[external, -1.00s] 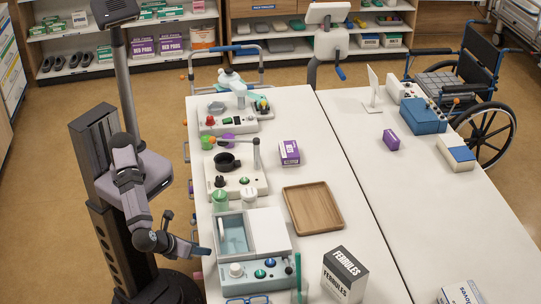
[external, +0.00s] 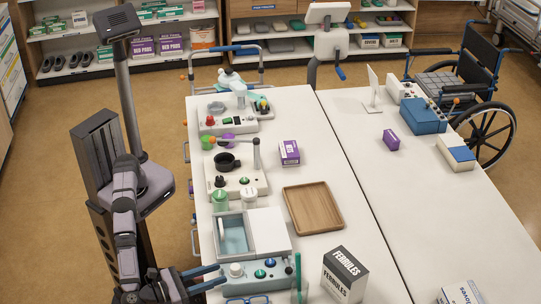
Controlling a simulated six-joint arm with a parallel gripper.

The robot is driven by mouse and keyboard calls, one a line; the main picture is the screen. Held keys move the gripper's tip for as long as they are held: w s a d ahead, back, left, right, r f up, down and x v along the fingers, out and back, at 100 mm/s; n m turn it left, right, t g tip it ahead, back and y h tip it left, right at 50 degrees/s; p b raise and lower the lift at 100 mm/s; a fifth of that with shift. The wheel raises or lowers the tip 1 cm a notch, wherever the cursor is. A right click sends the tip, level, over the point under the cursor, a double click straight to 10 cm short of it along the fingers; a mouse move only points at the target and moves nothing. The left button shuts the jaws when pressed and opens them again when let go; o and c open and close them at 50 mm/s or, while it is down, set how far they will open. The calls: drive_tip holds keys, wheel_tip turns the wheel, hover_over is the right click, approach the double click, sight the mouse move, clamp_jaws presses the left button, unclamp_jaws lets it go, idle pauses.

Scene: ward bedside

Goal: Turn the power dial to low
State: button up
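A blue-grey bath unit (external: 245,284) stands at the near left end of the table, with an open basin behind its control panel. Nothing shows between the fingers.
A white unit with a ring holder (external: 252,184) and a red-knobbed unit (external: 240,126) stand farther back. A wooden tray (external: 313,209) and a Ferrules box (external: 345,275) are to the right. Blue glasses (external: 248,300) lie at the near edge.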

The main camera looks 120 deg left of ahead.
sight(235, 267)
drive_tip(key=shift+p+x, duration=0.9)
drive_tip(key=shift+x, duration=2.75)
drive_tip(key=shift+c, duration=0.5)
drive_tip(key=shift+r, duration=0.1)
drive_tip(key=c, duration=0.7)
